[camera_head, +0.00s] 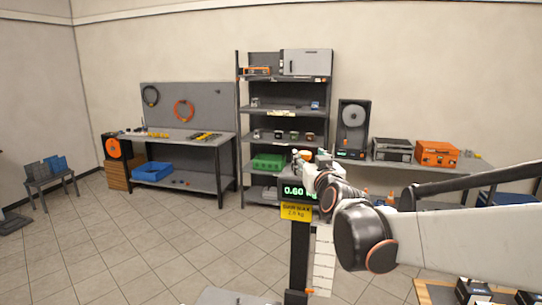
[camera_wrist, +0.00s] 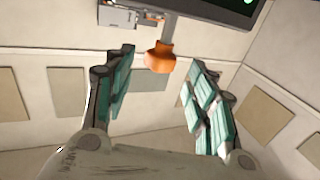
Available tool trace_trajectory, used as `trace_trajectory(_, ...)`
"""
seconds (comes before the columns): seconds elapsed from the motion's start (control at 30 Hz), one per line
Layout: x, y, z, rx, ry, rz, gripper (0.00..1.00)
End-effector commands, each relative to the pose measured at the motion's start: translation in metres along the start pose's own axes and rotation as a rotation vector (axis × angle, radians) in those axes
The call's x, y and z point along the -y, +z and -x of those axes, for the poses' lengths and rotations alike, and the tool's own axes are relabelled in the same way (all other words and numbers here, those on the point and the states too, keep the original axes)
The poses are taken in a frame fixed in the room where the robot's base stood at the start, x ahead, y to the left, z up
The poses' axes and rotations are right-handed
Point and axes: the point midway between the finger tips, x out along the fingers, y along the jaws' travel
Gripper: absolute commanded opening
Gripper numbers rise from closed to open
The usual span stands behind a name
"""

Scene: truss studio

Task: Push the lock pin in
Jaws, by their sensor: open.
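An orange knob (camera_wrist: 159,57), which looks like the lock pin, shows in the wrist view near the top middle, under a dark box-like unit (camera_wrist: 210,8). My gripper (camera_wrist: 156,68) is open, with a teal-padded finger on either side of the knob in the picture. A gap shows on both sides of it; I cannot tell how deep the knob sits between the fingers. In the head view, my gripper (camera_head: 312,163) is at the scale display (camera_head: 294,191), which reads 0.60, and my arm hides part of that area. How far the pin sticks out cannot be told.
A yellow label plate (camera_head: 296,212) hangs below the display on a dark post (camera_head: 299,250). Behind stand a shelf rack (camera_head: 290,105), a workbench (camera_head: 205,153) at left and a bench with an orange case (camera_head: 436,153) at right.

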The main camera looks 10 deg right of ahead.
Motion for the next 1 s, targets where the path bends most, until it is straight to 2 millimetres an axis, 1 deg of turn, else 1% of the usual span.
trace_trajectory(0.03, 0.0, 0.0, -0.009, 0.0, 0.0, 0.0, 0.51)
trace_trajectory(0.1, 0.0, 0.0, -0.02, 0.0, 0.0, -0.001, 0.51)
trace_trajectory(0.3, 0.0, 0.0, -0.043, 0.0, 0.0, 0.0, 0.51)
trace_trajectory(0.5, 0.0, 0.0, -0.05, 0.0, 0.0, 0.0, 0.51)
trace_trajectory(0.73, 0.0, 0.0, -0.05, 0.0, 0.0, 0.0, 0.51)
trace_trajectory(0.77, 0.0, 0.0, -0.05, 0.0, 0.0, 0.0, 0.46)
trace_trajectory(0.8, 0.0, 0.0, -0.05, 0.0, 0.0, 0.0, 0.37)
trace_trajectory(0.97, 0.0, 0.0, -0.05, 0.0, 0.0, -0.001, 0.01)
trace_trajectory(1.0, 0.0, 0.0, -0.05, 0.0, 0.0, -0.001, 0.0)
